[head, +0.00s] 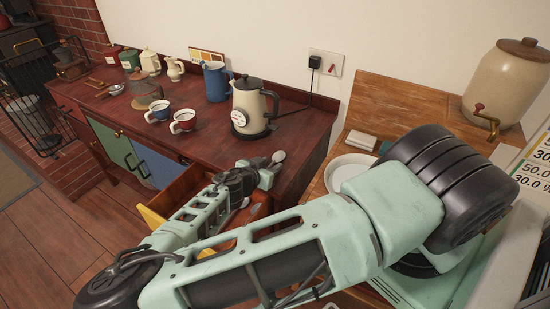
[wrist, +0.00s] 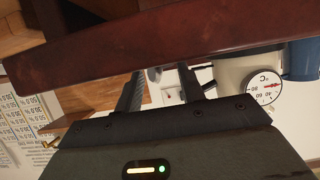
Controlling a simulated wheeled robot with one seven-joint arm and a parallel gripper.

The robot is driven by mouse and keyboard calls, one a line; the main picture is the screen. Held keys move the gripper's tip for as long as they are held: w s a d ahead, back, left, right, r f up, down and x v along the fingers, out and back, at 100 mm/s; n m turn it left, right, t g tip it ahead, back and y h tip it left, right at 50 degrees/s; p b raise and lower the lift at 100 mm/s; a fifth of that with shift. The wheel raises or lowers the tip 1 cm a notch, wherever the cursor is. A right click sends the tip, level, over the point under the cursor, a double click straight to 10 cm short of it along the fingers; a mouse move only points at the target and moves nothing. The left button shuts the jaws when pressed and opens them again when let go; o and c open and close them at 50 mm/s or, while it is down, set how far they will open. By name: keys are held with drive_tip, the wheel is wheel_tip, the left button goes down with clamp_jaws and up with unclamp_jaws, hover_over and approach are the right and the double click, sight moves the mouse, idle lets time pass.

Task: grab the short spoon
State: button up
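My gripper (wrist: 162,82) reaches to the front edge of the dark red counter, above the open drawer (head: 183,197). In the wrist view its two dark fingers stand apart, with no held thing visible between them. In the head view a small, pale grey, rounded thing (head: 279,157) shows at the arm's far end. I cannot tell whether it is a spoon bowl or part of my gripper. I cannot make out the short spoon for certain. My arm hides much of the drawer's inside.
On the counter (head: 205,135) stand a cream kettle (head: 246,108), a blue jug (head: 215,82), two mugs (head: 183,121) and several canisters. A white plate (head: 344,170) lies on the wooden worktop to the right. The counter edge (wrist: 200,32) crosses close above the fingers in the wrist view.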

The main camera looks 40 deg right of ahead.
clamp_jaws()
